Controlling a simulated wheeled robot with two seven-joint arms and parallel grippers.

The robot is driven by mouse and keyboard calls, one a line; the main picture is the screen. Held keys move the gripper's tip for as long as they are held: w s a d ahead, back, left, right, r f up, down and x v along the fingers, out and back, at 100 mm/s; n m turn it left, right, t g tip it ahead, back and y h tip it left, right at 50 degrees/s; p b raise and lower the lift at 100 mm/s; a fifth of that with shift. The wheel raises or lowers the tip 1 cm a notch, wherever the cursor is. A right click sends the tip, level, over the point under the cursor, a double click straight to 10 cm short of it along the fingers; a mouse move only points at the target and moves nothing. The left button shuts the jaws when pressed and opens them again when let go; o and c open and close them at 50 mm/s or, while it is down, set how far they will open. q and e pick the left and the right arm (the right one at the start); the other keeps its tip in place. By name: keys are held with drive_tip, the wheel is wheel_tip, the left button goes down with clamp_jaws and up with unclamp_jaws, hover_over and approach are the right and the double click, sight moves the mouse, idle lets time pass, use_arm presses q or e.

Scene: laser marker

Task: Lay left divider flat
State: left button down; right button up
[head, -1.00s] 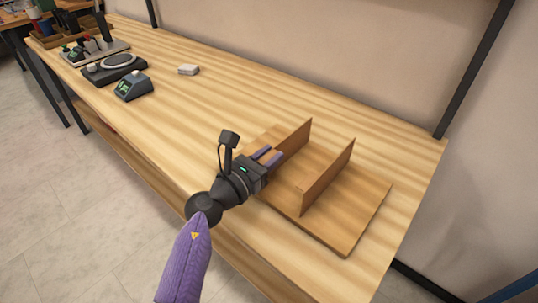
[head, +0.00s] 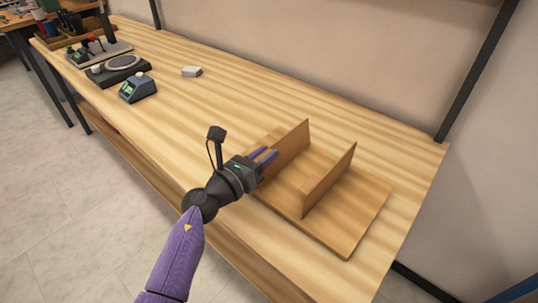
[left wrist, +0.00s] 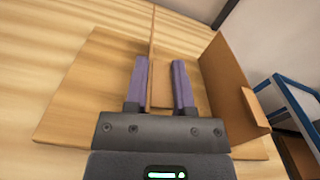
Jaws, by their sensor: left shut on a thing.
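A brown wooden board (head: 352,218) lies on the bench with two upright dividers. The left divider (head: 294,143) stands on it, and the right divider (head: 328,183) stands parallel to it. My left gripper (head: 267,157) is at the near end of the left divider, shut on it. In the left wrist view, my left gripper's purple fingers (left wrist: 160,88) lie either side of a brown strip of the left divider (left wrist: 160,92). The right divider (left wrist: 228,85) stands to their right. The exact contact is hard to see. My right gripper is out of view.
A dark device with a green screen (head: 137,89) and a black scale-like unit (head: 118,70) stand at the far left.

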use_arm(q)
drive_tip(key=shift+w+a+f+n, duration=0.25)
drive_tip(key=shift+w+a+n, duration=0.25)
drive_tip(key=shift+n, duration=0.5)
drive_tip(key=shift+w+a+f+n, duration=0.1)
drive_tip(key=shift+a+n, duration=0.25)
drive_tip(key=shift+n, duration=0.25)
drive_tip(key=shift+w+a+f+n, duration=0.15)
drive_tip(key=shift+a+n, duration=0.1)
drive_tip(key=shift+n, duration=0.15)
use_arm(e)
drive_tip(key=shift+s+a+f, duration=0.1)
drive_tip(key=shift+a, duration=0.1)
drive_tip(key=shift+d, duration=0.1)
